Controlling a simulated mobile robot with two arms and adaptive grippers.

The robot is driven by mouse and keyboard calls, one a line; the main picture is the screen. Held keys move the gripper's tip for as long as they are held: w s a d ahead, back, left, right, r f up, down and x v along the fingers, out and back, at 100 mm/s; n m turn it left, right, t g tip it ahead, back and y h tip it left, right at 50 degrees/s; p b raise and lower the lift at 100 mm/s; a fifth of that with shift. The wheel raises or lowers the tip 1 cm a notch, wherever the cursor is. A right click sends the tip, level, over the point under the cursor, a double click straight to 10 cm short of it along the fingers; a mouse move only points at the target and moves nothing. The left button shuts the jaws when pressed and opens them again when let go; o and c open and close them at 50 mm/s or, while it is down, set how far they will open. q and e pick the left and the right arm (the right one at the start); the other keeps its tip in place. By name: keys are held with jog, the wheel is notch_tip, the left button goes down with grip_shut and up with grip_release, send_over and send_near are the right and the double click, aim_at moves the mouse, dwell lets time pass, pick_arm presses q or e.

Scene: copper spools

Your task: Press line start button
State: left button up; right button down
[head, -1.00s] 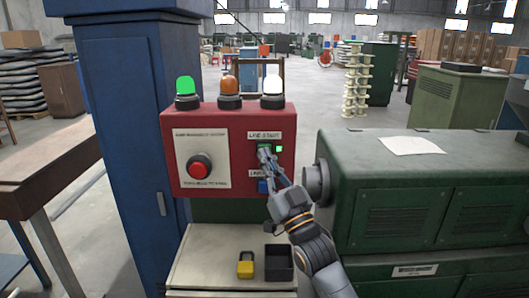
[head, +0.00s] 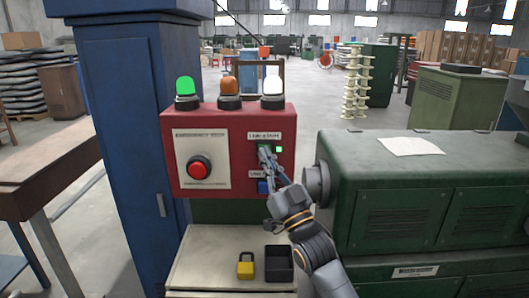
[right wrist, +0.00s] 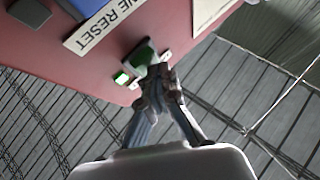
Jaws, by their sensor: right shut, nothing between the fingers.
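The red control box (head: 238,124) stands at the middle of the head view. Its line start button, a green one (head: 263,149), sits under the label "LINE START" (head: 264,135), partly hidden by my fingers. My left gripper is not in view.
A red emergency button (head: 199,167) is on the box's left plate, and a blue button (head: 263,186) is below the green one. Green, orange and white lamps top the box. A yellow padlock (head: 246,265) and black tray (head: 279,263) lie below. A green machine (head: 420,180) stands right.

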jog(key=shift+s, duration=0.15)
jog(key=shift+s+p, duration=0.35)
jog(key=shift+s, duration=0.3)
jog(key=s+p, duration=0.2)
jog(key=s, duration=0.3)
jog(key=shift+f, duration=0.1)
dwell(0.4)
